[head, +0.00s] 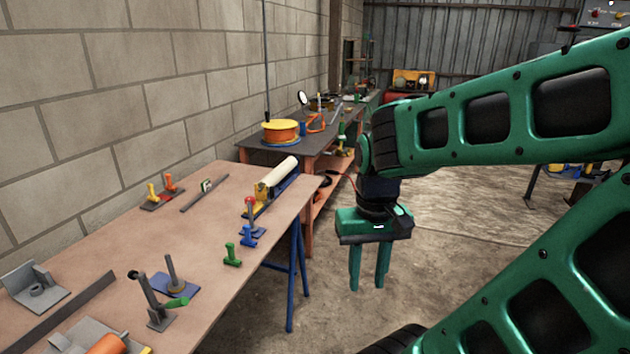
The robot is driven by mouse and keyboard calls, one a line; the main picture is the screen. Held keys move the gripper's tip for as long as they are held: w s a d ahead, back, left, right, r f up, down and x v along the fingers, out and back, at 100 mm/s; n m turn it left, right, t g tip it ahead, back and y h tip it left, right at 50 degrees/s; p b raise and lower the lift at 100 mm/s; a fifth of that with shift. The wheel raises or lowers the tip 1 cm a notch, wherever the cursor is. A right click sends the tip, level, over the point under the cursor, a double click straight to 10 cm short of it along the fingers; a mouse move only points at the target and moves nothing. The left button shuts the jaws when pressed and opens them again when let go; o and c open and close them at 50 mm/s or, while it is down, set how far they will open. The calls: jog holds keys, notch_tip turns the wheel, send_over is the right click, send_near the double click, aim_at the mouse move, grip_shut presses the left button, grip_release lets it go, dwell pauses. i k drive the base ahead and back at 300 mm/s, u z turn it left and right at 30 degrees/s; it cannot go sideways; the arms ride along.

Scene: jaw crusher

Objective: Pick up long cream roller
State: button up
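The long cream roller (278,172) lies near the far right corner of the wooden table, on a low support with yellow and blue parts. My gripper (369,288) hangs beyond the table's right edge, to the right of the roller and apart from it. Its two green fingers point down and are spread apart, with nothing between them.
The wooden table (130,232) holds a blue and red clamp (250,222), a green clamp (232,256), a post on a blue base (174,278) and a lever tool (160,303). A bench with an orange reel (281,131) stands behind. Concrete floor is open at right.

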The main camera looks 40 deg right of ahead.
aim_at(273, 178)
jog(key=z, duration=0.4)
jog(key=k, duration=0.85)
jog(key=z, duration=0.95)
jog(key=i, duration=2.15)
jog(key=u, duration=0.95)
jog(key=i, duration=0.9)
jog(key=u, duration=0.65)
